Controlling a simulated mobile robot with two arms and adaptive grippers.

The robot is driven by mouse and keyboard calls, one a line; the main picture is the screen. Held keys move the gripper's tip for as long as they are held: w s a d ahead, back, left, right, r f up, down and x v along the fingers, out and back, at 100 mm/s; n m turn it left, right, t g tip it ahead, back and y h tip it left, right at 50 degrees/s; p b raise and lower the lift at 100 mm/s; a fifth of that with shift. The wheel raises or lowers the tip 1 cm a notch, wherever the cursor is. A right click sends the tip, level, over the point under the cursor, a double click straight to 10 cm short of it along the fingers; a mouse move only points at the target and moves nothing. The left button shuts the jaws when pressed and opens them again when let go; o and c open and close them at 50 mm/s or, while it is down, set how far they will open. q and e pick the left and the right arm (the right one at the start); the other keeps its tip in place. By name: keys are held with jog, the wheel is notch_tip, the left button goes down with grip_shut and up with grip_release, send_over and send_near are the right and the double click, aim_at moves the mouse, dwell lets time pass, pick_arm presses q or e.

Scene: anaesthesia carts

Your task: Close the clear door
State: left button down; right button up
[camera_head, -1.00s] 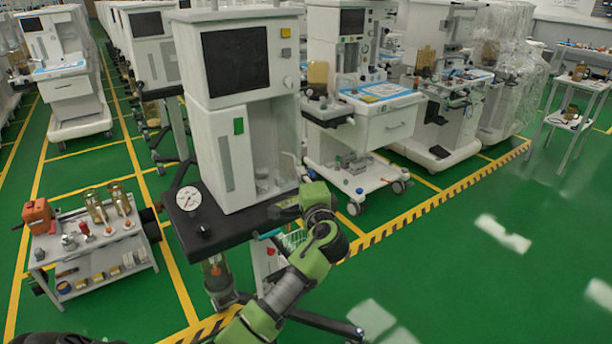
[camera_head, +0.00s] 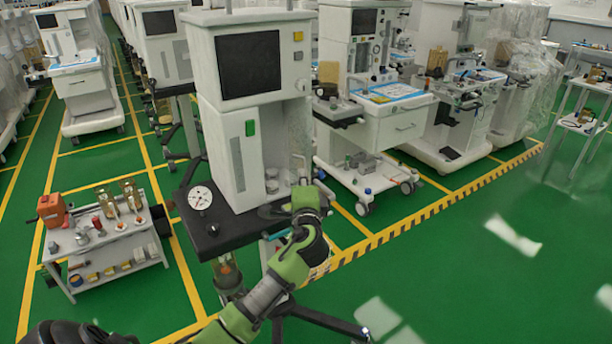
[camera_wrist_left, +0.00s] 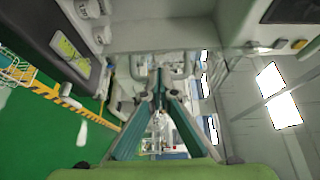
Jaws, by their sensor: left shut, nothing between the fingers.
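The white anaesthesia cart (camera_head: 215,134) stands in the middle of the head view, with a dark screen on top and an open-fronted compartment below. The clear door (camera_head: 298,127) shows only faintly at the right side of that compartment; its exact angle is hard to tell. My left gripper (camera_head: 303,187) is at the lower right of the compartment, above the cart's dark shelf. Its fingers are mostly hidden behind its green body there. In the left wrist view its teal fingers (camera_wrist_left: 160,76) meet at the tips with nothing between them. I cannot tell whether they touch the door. My right gripper is out of view.
The dark shelf (camera_head: 235,228) carries a round gauge (camera_head: 200,197). A small trolley (camera_head: 115,262) with bottles and tools stands at the left. Another cart (camera_head: 393,118) stands close behind on the right. Green floor is open at the lower right.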

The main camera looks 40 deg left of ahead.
pick_arm(q)
jog(key=shift+s+a+r+m+t+h+p, duration=0.1)
jog(key=shift+s+a+m+t+h+p, duration=0.25)
jog(key=shift+a+h, duration=0.3)
jog(key=shift+s+a+r+m+t+h+p, duration=0.1)
jog(key=shift+s+a+m+t+h+p, duration=0.1)
jog(key=shift+a+m+t+h+p, duration=0.4)
jog(key=shift+m+t+h, duration=0.25)
jog(key=shift+m+h, duration=0.2)
jog(key=shift+h, duration=0.3)
jog(key=shift+s+a+f, duration=0.1)
jog(key=shift+s+a, duration=0.1)
jog(key=shift+a, duration=1)
jog(key=shift+s+a+f, duration=0.1)
jog(key=shift+s+a, duration=0.1)
jog(key=shift+a, duration=1)
